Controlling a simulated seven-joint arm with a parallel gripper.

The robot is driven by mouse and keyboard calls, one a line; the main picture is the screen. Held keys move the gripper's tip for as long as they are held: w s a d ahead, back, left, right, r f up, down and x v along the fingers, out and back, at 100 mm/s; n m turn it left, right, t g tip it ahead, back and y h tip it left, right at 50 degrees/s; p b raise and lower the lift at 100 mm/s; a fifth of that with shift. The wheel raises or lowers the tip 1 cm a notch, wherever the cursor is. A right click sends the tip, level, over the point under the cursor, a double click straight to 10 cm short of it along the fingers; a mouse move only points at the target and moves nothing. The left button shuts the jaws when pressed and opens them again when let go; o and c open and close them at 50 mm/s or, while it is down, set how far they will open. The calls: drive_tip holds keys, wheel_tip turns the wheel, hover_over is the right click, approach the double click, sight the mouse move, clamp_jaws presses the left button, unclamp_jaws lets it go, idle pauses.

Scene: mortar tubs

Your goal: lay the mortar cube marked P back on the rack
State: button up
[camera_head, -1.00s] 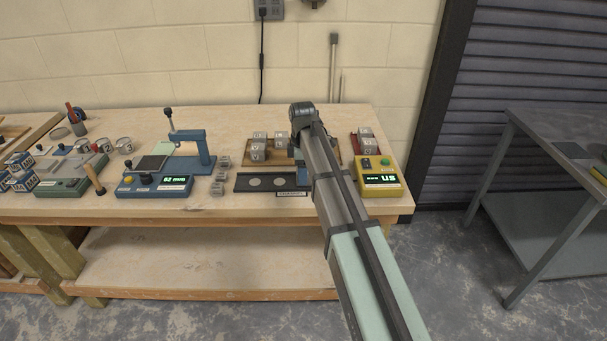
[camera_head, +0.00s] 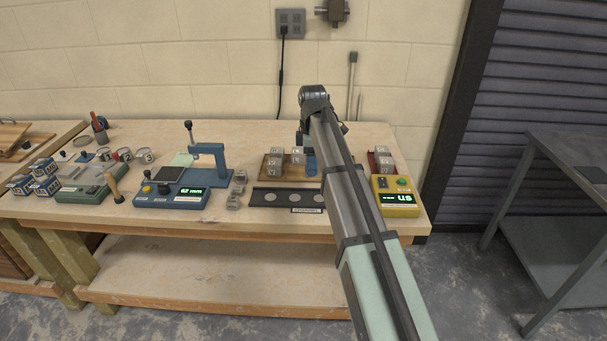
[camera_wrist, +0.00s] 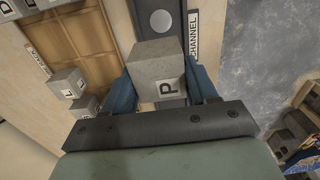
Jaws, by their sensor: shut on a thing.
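In the wrist view a grey cube marked P (camera_wrist: 158,72) sits between the blue fingers of my gripper (camera_wrist: 162,88), which is shut on it. The held cube is hidden there.
The dark channel strip (camera_head: 259,198) with pale discs lies in front of the rack. A yellow device (camera_head: 396,205) and red holder with cubes (camera_head: 373,166) stand right. Loose grey cubes (camera_head: 235,190) and a blue gauge (camera_head: 170,198) stand left.

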drive_tip(key=w+a, duration=0.3)
drive_tip(key=w, duration=0.3)
drive_tip(key=w+a, duration=0.3)
drive_tip(key=w, duration=0.4)
drive_tip(key=shift+s+d+f, duration=0.1)
drive_tip(key=shift+f, duration=2.25)
drive_tip(key=shift+s+d+f, duration=0.1)
drive_tip(key=shift+f, duration=2.2)
drive_tip(key=shift+f, duration=0.1)
drive_tip(key=o, duration=1.2)
drive_tip(key=shift+o, duration=0.2)
wheel_tip(320, 180, up, 12)
drive_tip(key=shift+a, duration=0.15)
